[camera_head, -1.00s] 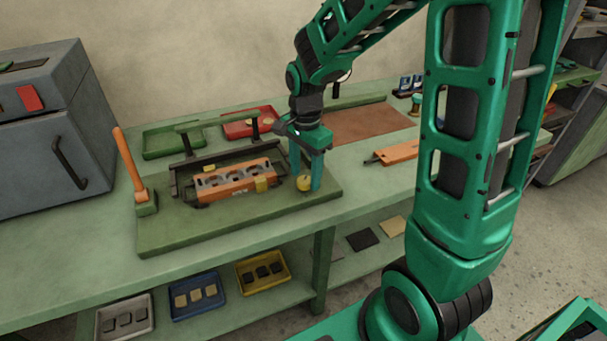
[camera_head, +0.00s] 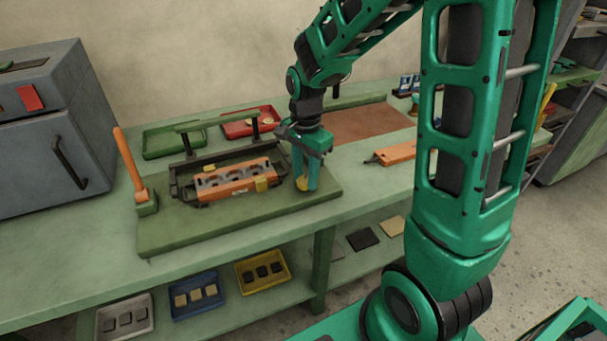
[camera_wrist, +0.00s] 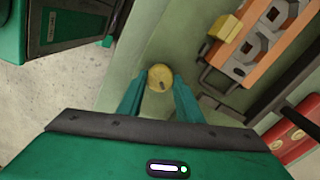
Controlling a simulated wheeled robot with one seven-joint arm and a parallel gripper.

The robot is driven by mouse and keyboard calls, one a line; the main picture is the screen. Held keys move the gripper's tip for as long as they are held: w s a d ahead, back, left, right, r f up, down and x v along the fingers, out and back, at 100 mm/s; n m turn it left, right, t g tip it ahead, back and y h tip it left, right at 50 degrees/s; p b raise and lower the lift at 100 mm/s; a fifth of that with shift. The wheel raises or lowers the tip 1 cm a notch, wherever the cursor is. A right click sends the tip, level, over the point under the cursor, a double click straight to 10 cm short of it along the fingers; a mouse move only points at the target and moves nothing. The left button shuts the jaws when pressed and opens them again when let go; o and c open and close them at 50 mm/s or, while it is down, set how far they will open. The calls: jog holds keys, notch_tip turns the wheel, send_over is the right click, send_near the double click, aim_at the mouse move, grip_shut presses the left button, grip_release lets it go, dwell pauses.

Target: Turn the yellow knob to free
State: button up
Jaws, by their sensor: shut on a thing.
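The yellow knob (camera_wrist: 160,77) shows as a round yellow disc with a small dark mark near its lower edge in the wrist view. It sits at the right end of the green base plate (camera_head: 170,238). My gripper (camera_head: 305,187) points down over it and is shut on it, with one teal finger on each side. In the head view the fingers hide most of the knob (camera_head: 299,184). An orange block with grey shapes (camera_head: 236,181) lies in the fixture on the same plate, left of my gripper.
An orange-handled lever (camera_head: 130,160) stands at the plate's left end. A black frame with a green bar (camera_head: 200,124) is behind the block. Green (camera_head: 173,143) and red (camera_head: 237,130) trays stand at the back. An orange tool (camera_head: 396,153) lies to the right.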

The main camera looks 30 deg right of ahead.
aim_at(303, 178)
jog(key=n, duration=0.4)
jog(key=shift+w+r+n, duration=0.1)
jog(key=shift+w+n, duration=0.1)
jog(key=shift+n, duration=0.1)
jog(key=n, duration=0.4)
jog(key=shift+a+n, duration=0.1)
jog(key=shift+n, duration=0.2)
jog(key=n, duration=0.4)
jog(key=shift+w, duration=0.1)
jog(key=shift+n, duration=2)
jog(key=o, duration=1)
jog(key=shift+o, duration=0.2)
jog(key=shift+r, duration=0.1)
notch_tip(303, 178, up, 10)
jog(key=shift+r, duration=0.25)
